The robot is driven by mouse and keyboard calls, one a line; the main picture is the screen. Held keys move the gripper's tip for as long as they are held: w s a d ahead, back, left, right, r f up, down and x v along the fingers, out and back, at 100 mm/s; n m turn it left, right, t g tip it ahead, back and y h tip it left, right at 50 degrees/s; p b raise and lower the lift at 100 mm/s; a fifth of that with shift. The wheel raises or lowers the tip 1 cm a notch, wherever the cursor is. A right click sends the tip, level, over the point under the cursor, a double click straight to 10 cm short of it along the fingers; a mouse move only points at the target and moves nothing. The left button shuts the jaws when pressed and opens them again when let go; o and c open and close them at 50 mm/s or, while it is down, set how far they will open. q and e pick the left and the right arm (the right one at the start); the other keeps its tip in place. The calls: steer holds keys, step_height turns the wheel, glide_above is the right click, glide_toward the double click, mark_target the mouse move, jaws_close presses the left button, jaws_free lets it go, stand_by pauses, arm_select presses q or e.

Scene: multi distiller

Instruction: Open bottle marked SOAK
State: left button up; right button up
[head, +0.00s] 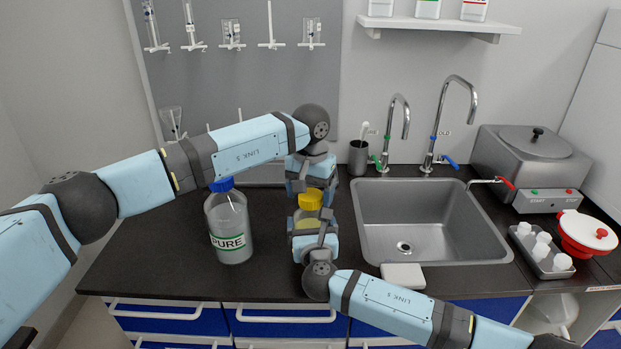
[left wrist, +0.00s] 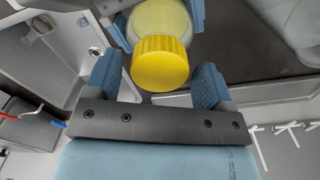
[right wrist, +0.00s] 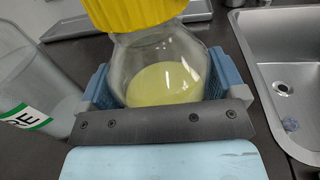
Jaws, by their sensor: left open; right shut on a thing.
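A clear glass bottle (head: 306,215) with a yellow screw cap (head: 310,200) and pale yellow liquid stands upright over the counter, left of the sink. No label shows on it, so I cannot read SOAK. My right gripper (head: 316,236) is shut on the bottle's body; the right wrist view shows the glass (right wrist: 160,70) between its fingers. My left gripper (head: 312,187) is open above the cap. In the left wrist view the cap (left wrist: 160,63) sits between and just beyond its spread fingertips; I cannot tell whether they touch it.
A large blue-capped bottle marked PURE (head: 229,225) stands to the left, close to both arms. The steel sink (head: 430,255) with two taps lies right. A white block (head: 403,276) lies by the front edge. A tray of white bottles (head: 541,250) and a distiller (head: 530,165) are far right.

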arm_select(q)
steer(key=shift+f, duration=0.4)
